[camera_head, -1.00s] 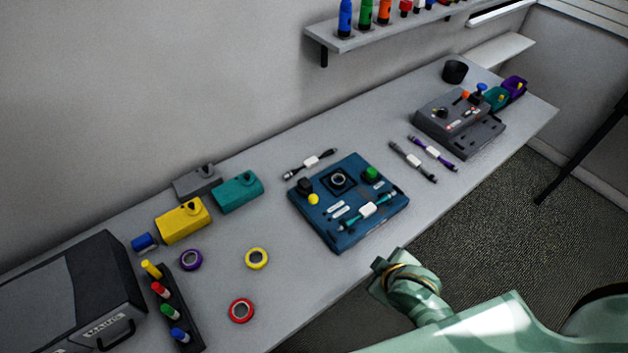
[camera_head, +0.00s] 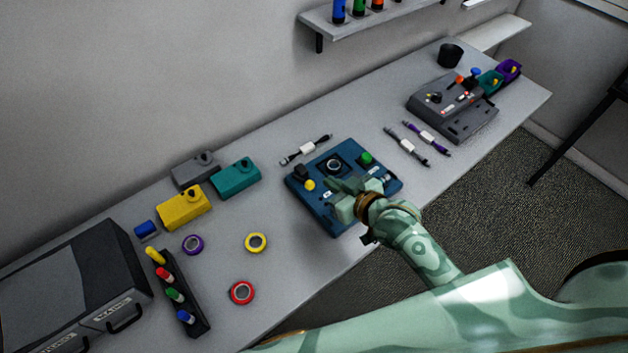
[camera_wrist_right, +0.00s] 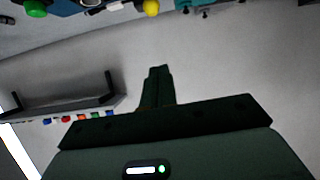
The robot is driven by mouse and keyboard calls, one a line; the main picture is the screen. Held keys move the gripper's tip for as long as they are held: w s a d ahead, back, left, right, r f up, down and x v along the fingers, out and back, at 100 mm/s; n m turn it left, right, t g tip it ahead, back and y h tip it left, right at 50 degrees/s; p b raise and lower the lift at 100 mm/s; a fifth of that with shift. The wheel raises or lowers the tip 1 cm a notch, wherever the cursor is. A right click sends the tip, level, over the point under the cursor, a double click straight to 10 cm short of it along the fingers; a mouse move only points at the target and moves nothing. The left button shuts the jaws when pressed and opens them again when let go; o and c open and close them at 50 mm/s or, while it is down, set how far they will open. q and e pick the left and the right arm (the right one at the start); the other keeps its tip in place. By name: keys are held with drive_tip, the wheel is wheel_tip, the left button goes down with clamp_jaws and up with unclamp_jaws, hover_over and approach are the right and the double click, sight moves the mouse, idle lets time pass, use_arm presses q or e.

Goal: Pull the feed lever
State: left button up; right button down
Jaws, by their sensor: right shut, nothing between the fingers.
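A blue device (camera_head: 313,208) lies on the table, with a black block (camera_head: 301,172), a yellow ball knob (camera_head: 310,185), a round dial (camera_head: 334,166) and a green button (camera_head: 366,158). I cannot tell which part is the feed lever. My right gripper (camera_head: 343,196) is shut and empty over the front of the blue device, hiding part of its top. In the right wrist view the shut fingers (camera_wrist_right: 157,87) show, with the yellow knob (camera_wrist_right: 151,7) at the top edge. My left gripper is not in view.
Yellow (camera_head: 184,209), teal (camera_head: 235,180) and grey (camera_head: 194,169) boxes stand left of the device. Tape rolls, including a red one (camera_head: 242,292), and a marker rack (camera_head: 197,312) lie nearer. Cables (camera_head: 407,146) lie between device and machine. A shelf (camera_head: 350,30) hangs above.

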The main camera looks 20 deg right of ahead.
drive_tip(key=b, duration=0.1)
hover_over(302, 181)
drive_tip(key=s+d, duration=0.2)
drive_tip(key=s, duration=0.2)
wheel_tip(302, 181, down, 4)
drive_tip(key=shift+s+f+b, duration=0.15)
drive_tip(key=shift+f+b, duration=0.25)
drive_tip(key=shift+f, duration=0.5)
drive_tip(key=shift+s+f+b, duration=0.15)
drive_tip(key=shift+f+b, duration=0.2)
drive_tip(key=shift+f, duration=0.55)
drive_tip(key=f+t+b, duration=0.1)
drive_tip(key=b, duration=0.1)
drive_tip(key=s+f+t+b, duration=0.1)
drive_tip(key=b, duration=0.2)
drive_tip(key=s+f+y+b, duration=0.1)
drive_tip(key=f+b, duration=0.1)
drive_tip(key=b, duration=0.1)
drive_tip(key=shift+d+t, duration=0.4)
drive_tip(key=shift+s+d+f, duration=0.1)
drive_tip(key=shift+s+f, duration=0.1)
drive_tip(key=shift+f, duration=0.35)
drive_tip(key=shift+s+f, duration=0.15)
drive_tip(key=shift+f, duration=0.35)
